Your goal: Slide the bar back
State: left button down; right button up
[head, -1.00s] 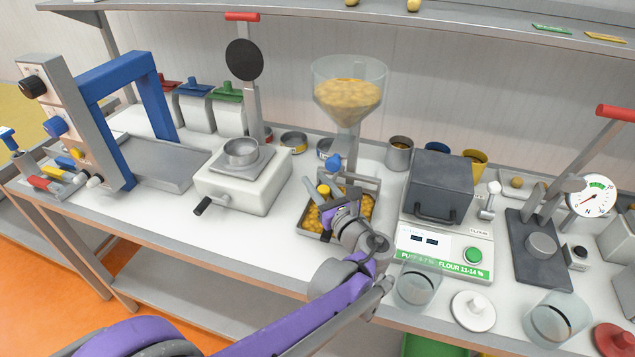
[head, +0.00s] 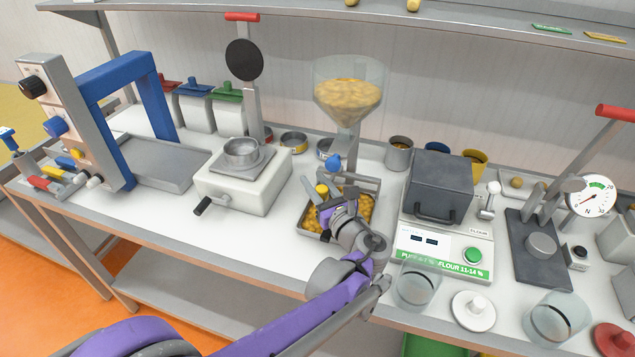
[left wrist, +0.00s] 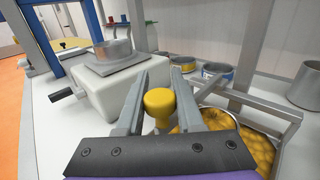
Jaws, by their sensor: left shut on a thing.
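A yellow knob (head: 321,189) stands beside a short grey bar (head: 309,190) under the hopper (head: 349,92). My left gripper (head: 328,203) is at the knob. In the left wrist view the same yellow knob (left wrist: 159,103) sits between the two grey fingers of the left gripper (left wrist: 161,92), which is shut on it. How the knob joins the bar is hidden by the gripper. My right gripper is not in view.
A tray of yellow pieces (head: 313,221) lies under the hopper. The bench front left of the tray is clear.

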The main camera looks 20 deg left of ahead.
pick_arm(q)
jog(key=a, duration=0.3)
jog(key=shift+a, duration=0.4)
jog(key=c, duration=0.6)
grip_release()
jog(key=shift+a, duration=0.2)
jog(key=shift+o, duration=0.2)
jog(key=shift+d, duration=0.2)
jog(key=v, duration=1)
jog(key=shift+s+d, duration=0.2)
jog(key=shift+s, duration=0.05)
